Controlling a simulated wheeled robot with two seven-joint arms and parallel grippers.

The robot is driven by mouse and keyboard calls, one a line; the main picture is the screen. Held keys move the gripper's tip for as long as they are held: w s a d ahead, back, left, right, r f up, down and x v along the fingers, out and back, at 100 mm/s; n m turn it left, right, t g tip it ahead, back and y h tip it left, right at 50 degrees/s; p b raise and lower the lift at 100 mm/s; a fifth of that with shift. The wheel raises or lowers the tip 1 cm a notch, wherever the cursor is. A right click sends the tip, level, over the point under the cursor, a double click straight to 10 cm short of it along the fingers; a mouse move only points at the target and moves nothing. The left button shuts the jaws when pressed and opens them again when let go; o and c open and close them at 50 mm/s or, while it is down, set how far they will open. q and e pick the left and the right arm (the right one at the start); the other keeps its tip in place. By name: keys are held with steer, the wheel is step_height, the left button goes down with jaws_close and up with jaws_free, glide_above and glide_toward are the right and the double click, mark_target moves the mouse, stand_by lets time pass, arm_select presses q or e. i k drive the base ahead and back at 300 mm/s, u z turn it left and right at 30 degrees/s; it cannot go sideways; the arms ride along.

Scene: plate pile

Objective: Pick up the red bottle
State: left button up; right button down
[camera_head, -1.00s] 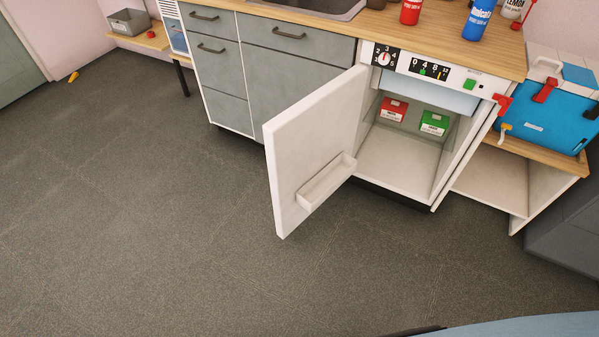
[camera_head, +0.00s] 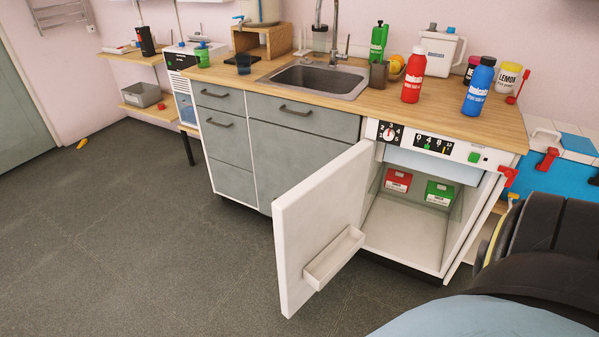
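The red bottle (camera_head: 413,76) stands upright on the wooden counter (camera_head: 360,108), right of the sink. Part of my own body fills the lower right corner. Neither of my grippers shows in the head view, and nothing touches the red bottle.
A white appliance door (camera_head: 322,228) hangs open below the counter. Red (camera_head: 398,180) and green (camera_head: 439,192) boxes sit inside.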

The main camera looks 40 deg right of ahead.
mark_target(417, 64)
steer(key=i, duration=2.3)
steer(key=z, duration=3.4)
